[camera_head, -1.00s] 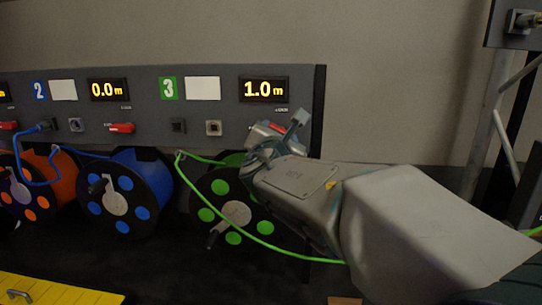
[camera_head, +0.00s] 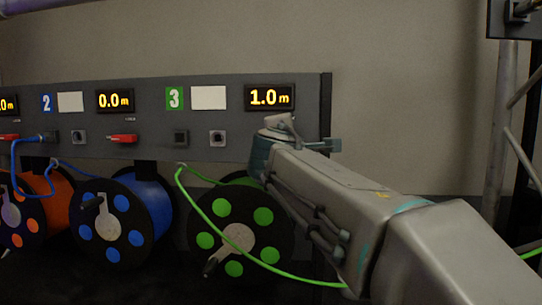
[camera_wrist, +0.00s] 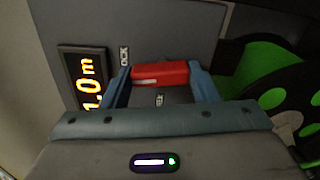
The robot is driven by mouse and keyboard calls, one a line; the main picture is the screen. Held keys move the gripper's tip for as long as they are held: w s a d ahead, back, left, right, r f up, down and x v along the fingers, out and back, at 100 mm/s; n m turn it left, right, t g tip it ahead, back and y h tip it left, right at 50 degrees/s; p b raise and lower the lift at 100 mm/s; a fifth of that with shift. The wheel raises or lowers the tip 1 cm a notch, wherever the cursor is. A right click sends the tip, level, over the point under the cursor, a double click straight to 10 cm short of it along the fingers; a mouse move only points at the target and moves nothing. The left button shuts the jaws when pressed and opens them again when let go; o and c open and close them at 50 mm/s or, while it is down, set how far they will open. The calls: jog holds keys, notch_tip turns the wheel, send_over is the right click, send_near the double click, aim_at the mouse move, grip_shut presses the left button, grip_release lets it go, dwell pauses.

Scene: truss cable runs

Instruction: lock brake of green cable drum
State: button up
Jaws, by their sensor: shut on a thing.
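The green cable drum (camera_head: 262,216) hangs below panel section 3 and faces me. Its red brake lever (camera_wrist: 160,73) shows in the wrist view between the two blue fingers of my gripper (camera_wrist: 161,80), which is shut on it. The word LOCK (camera_wrist: 124,57) is printed beside the lever on the panel. A smaller mark on the lever's other side is too small to read. In the head view my gripper (camera_head: 304,137) is at the panel below the 1.0 m display (camera_head: 269,97), and the lever is hidden behind it.
The blue drum (camera_head: 121,207) and orange drum (camera_head: 22,219) hang to the left. Drum 2's red lever (camera_head: 123,138) lies horizontal. A green cable (camera_head: 212,229) runs from a guide across the green drum and behind my arm. Metal poles (camera_head: 499,135) stand at the right.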

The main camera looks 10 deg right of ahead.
jog(key=shift+m+b, duration=0.85)
jog(key=shift+m, duration=0.15)
jog(key=o, duration=1)
